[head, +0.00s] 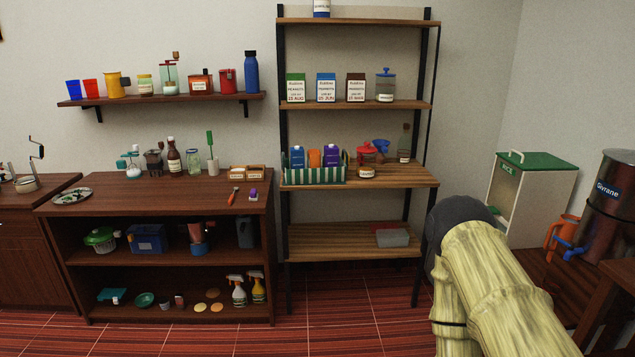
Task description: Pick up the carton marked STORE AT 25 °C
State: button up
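Three cartons with white labels stand in a row on the upper shelf of the rack: a green-topped carton (296,88), a blue-topped carton (326,88) and a brown-topped carton (355,88). The bottom line of each label seems to start with 25, but the small print is too small to read surely. A blue carton (298,157) and a purple carton (332,156) stand in a green-and-white striped crate (313,175) on the shelf below; their markings are unreadable. I cannot make out STORE AT 25 °C on any carton. My arm shows at lower right; my gripper is out of view.
A lidded jar (385,85) stands right of the upper cartons. Red and blue-topped items and jars stand right of the crate. A grey box (391,236) is on the low shelf. A wooden cabinet (155,192) stands left. The tiled floor (340,305) ahead is clear.

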aim_at(296, 153)
jog(key=i, duration=2.3)
jog(key=u, duration=1.7)
jog(key=i, duration=0.75)
jog(key=z, duration=2.15)
jog(key=i, duration=0.5)
jog(key=u, duration=0.05)
